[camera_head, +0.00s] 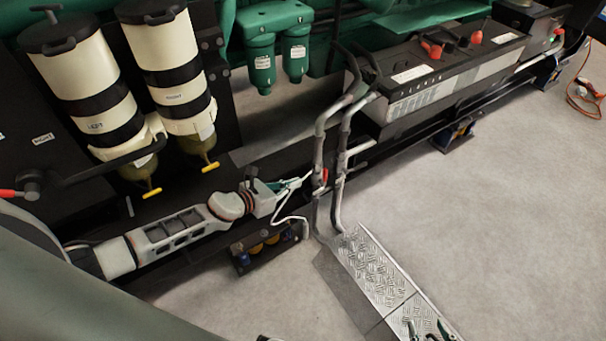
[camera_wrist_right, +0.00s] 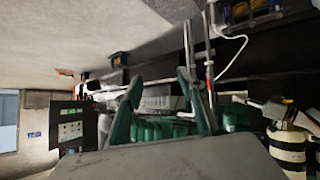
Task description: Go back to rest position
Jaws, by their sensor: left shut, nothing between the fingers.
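My left gripper (camera_head: 300,182) is at the end of my left arm, which reaches in from the left in the head view. Its fingers are together with nothing seen between them, close to the grey tubular handrail (camera_head: 342,150). My right gripper (camera_head: 430,330) shows only its green fingertips at the bottom edge, over the metal tread plate (camera_head: 372,268). In the right wrist view, the right gripper (camera_wrist_right: 160,90) has its two green fingers spread apart, with nothing held between them.
Two cream filter canisters (camera_head: 75,68) labelled left and right stand at the left. Green filter bowls (camera_head: 262,65) hang at the back. A battery box (camera_head: 440,75) stands behind the handrail. A thin white cable (camera_head: 290,219) curves by my left gripper.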

